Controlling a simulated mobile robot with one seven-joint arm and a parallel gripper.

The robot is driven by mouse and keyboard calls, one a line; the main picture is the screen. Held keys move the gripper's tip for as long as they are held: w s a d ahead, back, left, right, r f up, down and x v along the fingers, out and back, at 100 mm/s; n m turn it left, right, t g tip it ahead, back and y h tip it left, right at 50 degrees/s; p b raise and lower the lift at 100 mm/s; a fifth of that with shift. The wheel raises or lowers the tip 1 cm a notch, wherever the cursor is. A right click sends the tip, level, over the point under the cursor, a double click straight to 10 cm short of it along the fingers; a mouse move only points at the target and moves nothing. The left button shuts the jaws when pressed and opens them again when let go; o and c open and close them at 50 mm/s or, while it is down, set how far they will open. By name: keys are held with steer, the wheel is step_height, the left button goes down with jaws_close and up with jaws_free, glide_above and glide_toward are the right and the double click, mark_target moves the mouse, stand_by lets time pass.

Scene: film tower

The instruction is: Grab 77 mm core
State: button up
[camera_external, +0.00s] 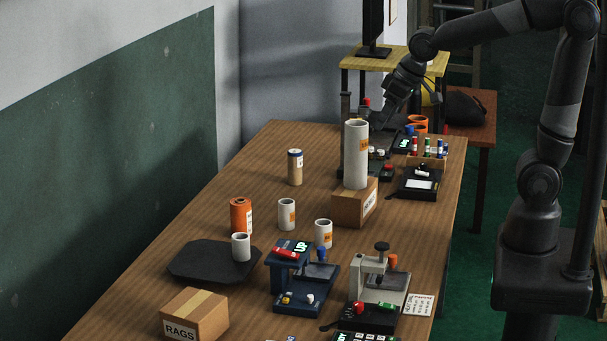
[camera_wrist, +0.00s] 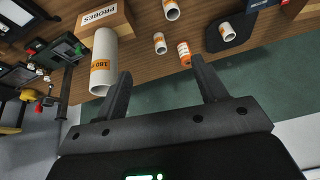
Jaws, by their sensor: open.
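Several white cores with orange labels stand on the table; I cannot read which one is 77 mm. A tall white core (camera_external: 356,152) stands on a cardboard box and shows large in the wrist view (camera_wrist: 103,65). Short white cores stand mid-table, one on the left (camera_external: 286,214), one on the right (camera_external: 323,234), and one on a black mat (camera_external: 240,248). An orange core (camera_external: 240,215) stands beside the mat and shows in the wrist view (camera_wrist: 184,54). My gripper (camera_external: 388,106) is open and empty, high over the far end; its fingers (camera_wrist: 160,74) frame bare floor and table edge.
The cardboard box (camera_external: 342,209) reads PROBES in the wrist view. A tan roll (camera_external: 295,168) stands left of it. Two presses, blue (camera_external: 300,285) and grey (camera_external: 378,288), stand at the near right; a RAGS box (camera_external: 195,314) is at the near left. The table's left strip is clear.

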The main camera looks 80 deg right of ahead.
steer(key=w+d+f+m, duration=0.1)
steer(key=w+f, duration=0.7)
steer(key=w, duration=0.5)
steer(key=h, duration=0.1)
glide_toward(284, 208)
steer(key=shift+m+g, duration=0.4)
steer(key=shift+w+d+r+x, duration=0.1)
steer(key=shift+d+x, duration=0.25)
steer(key=shift+x, duration=1.6)
steer(key=shift+w+d+r+x, duration=0.15)
steer(key=shift+d+x, duration=0.25)
steer(key=shift+x, duration=1.55)
steer(key=shift+w+d+x, duration=0.1)
steer(key=shift+d+x, duration=0.25)
steer(key=shift+x, duration=1.6)
steer(key=shift+c, duration=0.3)
steer(key=shift+r, duration=0.1)
steer(key=c, duration=1)
